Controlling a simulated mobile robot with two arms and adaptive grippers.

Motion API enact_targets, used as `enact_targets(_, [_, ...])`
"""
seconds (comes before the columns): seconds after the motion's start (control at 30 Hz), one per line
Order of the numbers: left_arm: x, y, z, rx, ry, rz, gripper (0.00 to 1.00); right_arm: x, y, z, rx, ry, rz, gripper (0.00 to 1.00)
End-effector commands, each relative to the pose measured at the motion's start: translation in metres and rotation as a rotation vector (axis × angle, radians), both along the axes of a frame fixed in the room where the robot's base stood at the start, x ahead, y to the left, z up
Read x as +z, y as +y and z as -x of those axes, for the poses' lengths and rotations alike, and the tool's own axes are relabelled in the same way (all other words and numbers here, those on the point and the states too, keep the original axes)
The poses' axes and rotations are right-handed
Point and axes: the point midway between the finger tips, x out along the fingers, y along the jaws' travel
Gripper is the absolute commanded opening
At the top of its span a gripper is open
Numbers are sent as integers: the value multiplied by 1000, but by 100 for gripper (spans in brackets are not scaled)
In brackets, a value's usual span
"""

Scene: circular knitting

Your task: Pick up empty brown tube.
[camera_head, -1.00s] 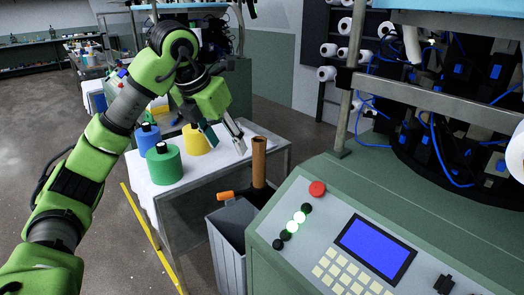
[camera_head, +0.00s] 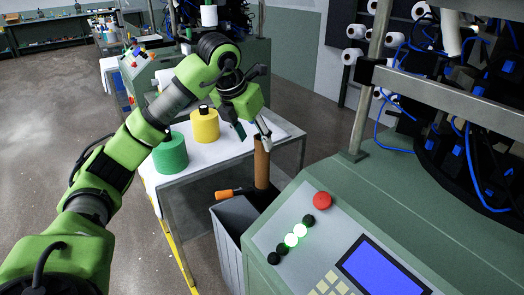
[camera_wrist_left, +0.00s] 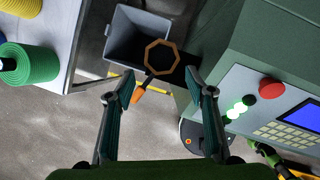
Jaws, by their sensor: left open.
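The brown tube (camera_head: 261,168) stands upright between the white-topped table and the green machine; its lower part runs down behind the machine's edge. In the left wrist view its open octagonal rim (camera_wrist_left: 148,57) faces the camera and looks hollow. My left gripper (camera_head: 252,133) is open, with its fingers pointing down close to the top of the tube. In the left wrist view the open fingers (camera_wrist_left: 159,78) are empty, and the rim shows just beyond the fingertips, between their lines. I cannot tell the exact height gap.
A grey bin (camera_head: 236,222) and an orange handle (camera_head: 229,194) are close to the tube. The green machine (camera_head: 385,195) with its control panel stands at right. Green (camera_head: 170,155) and yellow (camera_head: 204,126) yarn cones stand on the table (camera_head: 235,158) at left.

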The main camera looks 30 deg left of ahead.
Motion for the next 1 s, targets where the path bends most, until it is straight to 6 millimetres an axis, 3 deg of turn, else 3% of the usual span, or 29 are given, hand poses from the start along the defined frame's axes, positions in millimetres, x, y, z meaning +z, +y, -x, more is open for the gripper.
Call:
enact_targets(0.2, [-14,-1,-7,-1,2,1,49,5,0,-11,1,-14,-1,40])
enact_targets(0.4, [-36,-5,-22,-1,5,2,49,24,2,-28,1,-40,-4,40])
enact_targets(0.6, [-56,-4,-30,0,1,0,49,27,2,-24,1,-35,-3,40])
enact_targets(0.83, [-58,-4,-30,0,-1,0,49,25,1,-17,1,-25,-2,40])
enact_targets(1.0, [-57,-4,-30,0,-1,0,8,25,1,-15,1,-22,-3,40])
